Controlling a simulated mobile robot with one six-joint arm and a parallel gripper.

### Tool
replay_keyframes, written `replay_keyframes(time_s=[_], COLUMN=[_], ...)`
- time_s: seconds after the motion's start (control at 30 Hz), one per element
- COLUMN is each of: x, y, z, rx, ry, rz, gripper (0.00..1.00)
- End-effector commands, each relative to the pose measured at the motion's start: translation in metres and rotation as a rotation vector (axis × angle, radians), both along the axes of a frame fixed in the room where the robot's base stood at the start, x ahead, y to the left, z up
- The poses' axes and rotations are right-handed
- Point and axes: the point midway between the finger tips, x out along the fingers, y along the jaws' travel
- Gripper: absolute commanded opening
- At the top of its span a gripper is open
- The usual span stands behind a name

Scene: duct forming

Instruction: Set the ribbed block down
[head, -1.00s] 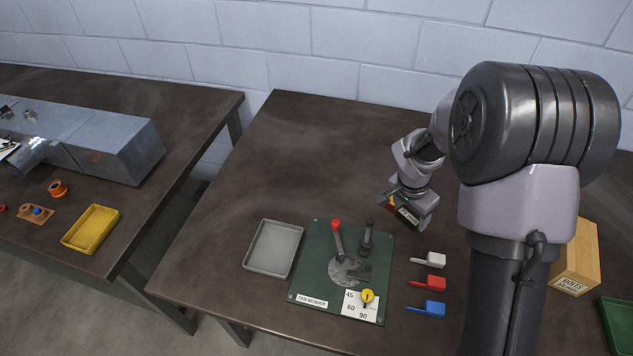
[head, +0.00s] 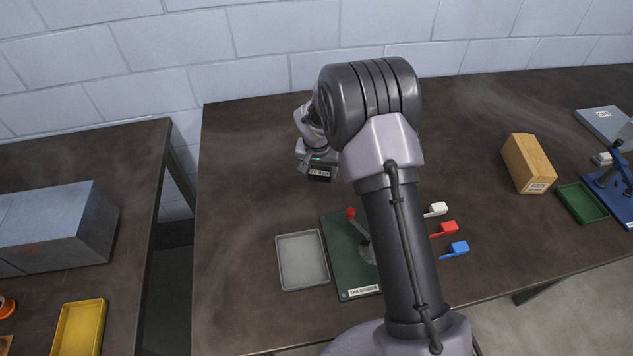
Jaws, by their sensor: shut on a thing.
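My gripper (head: 317,172) is above the back left part of the dark workbench (head: 250,180), behind the tab bender and the grey tray. It points down, with a green light and a white label on its dark body. It is shut on the ribbed block. The fingers and the block are hidden beneath the gripper body, so I cannot tell whether the block touches the bench.
The grey tray (head: 303,260) and green tab bender (head: 338,262) with a red-knobbed lever stand in front. My arm covers part of the bender. White, red and blue handled pieces (head: 445,229) lie to its right. The back left bench is clear.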

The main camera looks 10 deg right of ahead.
Motion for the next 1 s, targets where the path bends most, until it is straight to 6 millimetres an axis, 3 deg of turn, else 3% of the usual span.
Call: replay_keyframes(time_s=[0.23, 0.57, 0.6, 0.7, 1.0], x=[0.000, 0.001, 0.000, 0.000, 0.000], y=[0.000, 0.000, 0.000, 0.000, 0.000], z=[-0.040, -0.042, -0.043, -0.041, -0.040], rx=[0.001, 0.000, 0.001, 0.001, 0.000], ry=[-0.001, -0.003, -0.001, -0.001, -0.002], rz=[0.000, -0.001, -0.001, -0.001, -0.001], gripper=[0.01, 0.01, 0.65, 0.85, 0.85])
